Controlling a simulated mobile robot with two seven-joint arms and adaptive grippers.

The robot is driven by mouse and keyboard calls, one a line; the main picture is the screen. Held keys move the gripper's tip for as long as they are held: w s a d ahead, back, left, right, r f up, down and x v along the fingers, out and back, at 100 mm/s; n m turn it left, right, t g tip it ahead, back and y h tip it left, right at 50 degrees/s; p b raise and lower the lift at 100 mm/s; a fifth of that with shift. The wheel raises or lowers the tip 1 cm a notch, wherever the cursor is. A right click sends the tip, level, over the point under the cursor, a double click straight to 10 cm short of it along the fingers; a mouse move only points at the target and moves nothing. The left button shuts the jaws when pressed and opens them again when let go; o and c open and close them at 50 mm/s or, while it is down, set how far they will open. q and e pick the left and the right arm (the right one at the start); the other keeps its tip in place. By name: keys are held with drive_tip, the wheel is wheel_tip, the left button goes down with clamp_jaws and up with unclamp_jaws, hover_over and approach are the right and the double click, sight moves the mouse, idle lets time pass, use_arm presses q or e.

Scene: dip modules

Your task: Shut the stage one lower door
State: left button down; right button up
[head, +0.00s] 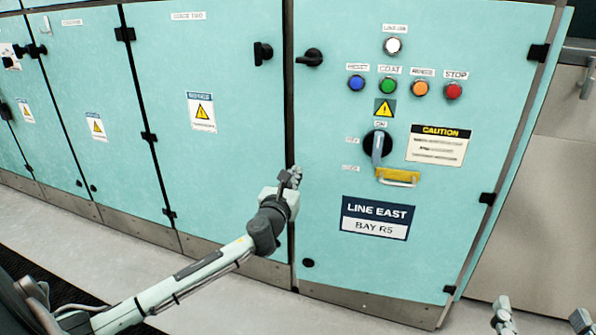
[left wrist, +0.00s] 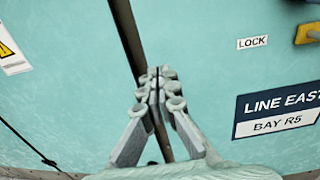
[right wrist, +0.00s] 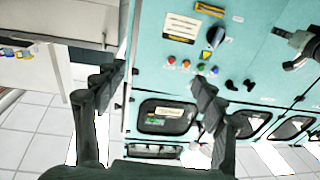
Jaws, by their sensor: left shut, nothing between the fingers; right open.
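Pale teal cabinet doors fill the left of the head view. The lower door labelled STAGE TWO (head: 175,70) looks flush, with a black latch (head: 262,53) at its upper right. The door to its left (head: 90,80) has a label too small to read, so I cannot tell which door is stage one. My left gripper (head: 292,175) is shut and empty, in front of the seam beside the control panel (head: 330,130); it also shows in the left wrist view (left wrist: 158,78). I cannot tell whether it touches. My right gripper (right wrist: 155,80) is open and empty.
Windowed upper doors (right wrist: 167,117) show in the right wrist view. Pale floor (head: 240,310) lies clear before the cabinet.

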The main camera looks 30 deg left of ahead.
sight(301, 163)
use_arm(q)
drive_tip(key=shift+x, duration=1.8)
use_arm(e)
drive_tip(key=r, duration=0.1)
drive_tip(key=r+t, duration=0.1)
drive_tip(key=a+r, duration=0.1)
drive_tip(key=shift+s+y, duration=0.35)
drive_tip(key=shift+y, duration=0.05)
